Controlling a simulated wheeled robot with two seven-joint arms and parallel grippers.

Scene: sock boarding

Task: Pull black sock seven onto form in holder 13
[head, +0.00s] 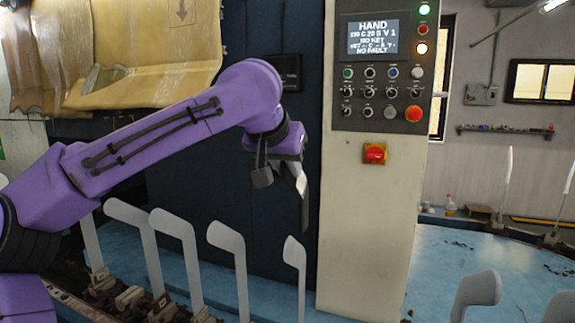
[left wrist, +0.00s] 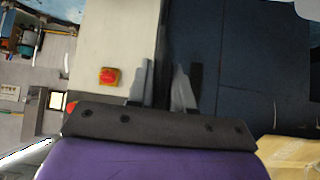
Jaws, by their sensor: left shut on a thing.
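My left gripper (head: 292,178) hangs at the end of the purple arm, in front of the dark blue machine panel. It is shut on a thin dark piece, which looks like the black sock (head: 305,216) and hangs down from the fingers. In the left wrist view the two grey fingers (left wrist: 165,88) show with dark material beside them. Below the gripper stands a white foot-shaped form (head: 294,262), apart from the gripper and bare. More bare white forms (head: 229,243) stand to its left. I cannot read any holder number. My right gripper is out of view.
A cream control cabinet (head: 369,235) with a display and buttons stands close right of the gripper. More white forms (head: 475,291) stand at the lower right. Tan sheeting (head: 140,75) hangs at the upper left. The blue platform (head: 440,262) is mostly clear at right.

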